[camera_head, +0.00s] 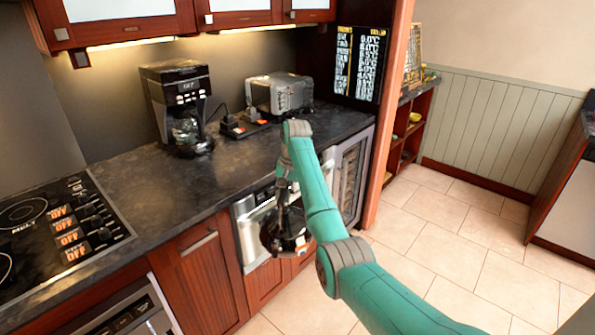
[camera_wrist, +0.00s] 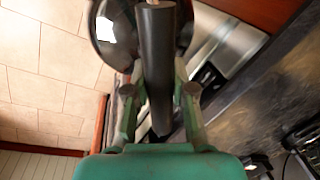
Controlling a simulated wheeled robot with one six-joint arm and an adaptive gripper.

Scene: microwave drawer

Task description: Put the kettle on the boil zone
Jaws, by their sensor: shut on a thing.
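The kettle (camera_head: 272,236) is dark and glossy and hangs in front of the counter, before the steel appliance front. My gripper (camera_head: 284,195) is above it, partly hidden by my own arm. In the wrist view my gripper (camera_wrist: 160,75) is shut on the kettle's thick black handle (camera_wrist: 159,105), with the kettle's round shiny body (camera_wrist: 120,30) at the upper left. The cooktop (camera_head: 105,258) is at the far left, cut by the picture edge. One ring zone (camera_head: 22,213) reads MELT; part of another ring shows below it. No boil label is readable.
Knobs reading OFF (camera_head: 72,238) line the cooktop's right side. A coffee maker (camera_head: 178,105) and a toaster (camera_head: 280,93) stand at the counter's back. The counter (camera_head: 150,190) is clear between cooktop and coffee maker. Open tiled floor (camera_head: 440,235) lies to the right.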

